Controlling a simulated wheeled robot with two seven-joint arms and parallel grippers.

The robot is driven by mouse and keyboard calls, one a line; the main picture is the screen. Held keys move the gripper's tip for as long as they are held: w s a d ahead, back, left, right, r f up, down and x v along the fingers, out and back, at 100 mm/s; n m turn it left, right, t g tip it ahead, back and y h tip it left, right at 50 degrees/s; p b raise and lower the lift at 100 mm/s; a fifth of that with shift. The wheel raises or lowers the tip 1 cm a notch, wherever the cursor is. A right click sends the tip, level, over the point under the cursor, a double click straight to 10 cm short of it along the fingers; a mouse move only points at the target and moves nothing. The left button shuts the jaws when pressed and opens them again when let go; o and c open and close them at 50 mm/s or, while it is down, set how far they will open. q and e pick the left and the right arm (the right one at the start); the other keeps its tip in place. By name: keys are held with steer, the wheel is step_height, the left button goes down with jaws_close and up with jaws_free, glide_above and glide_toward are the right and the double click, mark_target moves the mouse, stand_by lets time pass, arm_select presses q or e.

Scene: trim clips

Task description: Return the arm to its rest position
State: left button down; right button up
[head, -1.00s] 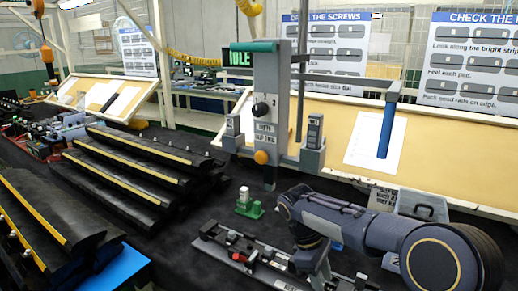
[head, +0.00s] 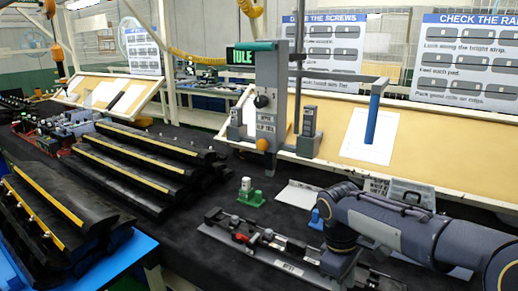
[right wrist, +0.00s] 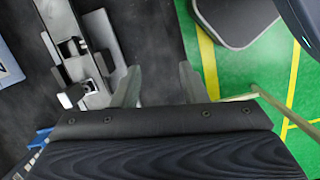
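My right arm (head: 400,228) comes in from the right in the head view, its wrist end over the near right end of a grey clamp fixture (head: 222,224). Its fingertips cannot be made out there. In the right wrist view my right gripper (right wrist: 159,88) has its two fingers wide apart with nothing between them. The fixture (right wrist: 62,18) lies to the left of the fingers in that view, and the green floor to the right. My left gripper is in neither view.
Black trim rails with yellow strips (head: 140,160) stand at left. A small green block with a pale top (head: 250,197), a white plate (head: 297,195) and a grey press stand (head: 267,110) are beyond the fixture. A dark mat (right wrist: 233,18) lies on the floor.

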steer(key=s+d+m+t+y, duration=0.2)
steer(key=s+m+t+y, duration=0.3)
steer(key=s+m, duration=0.6)
steer(key=s+t, duration=0.2)
steer(key=s, duration=0.8)
steer(key=shift+f+y, duration=0.3)
steer(key=shift+f, duration=0.05)
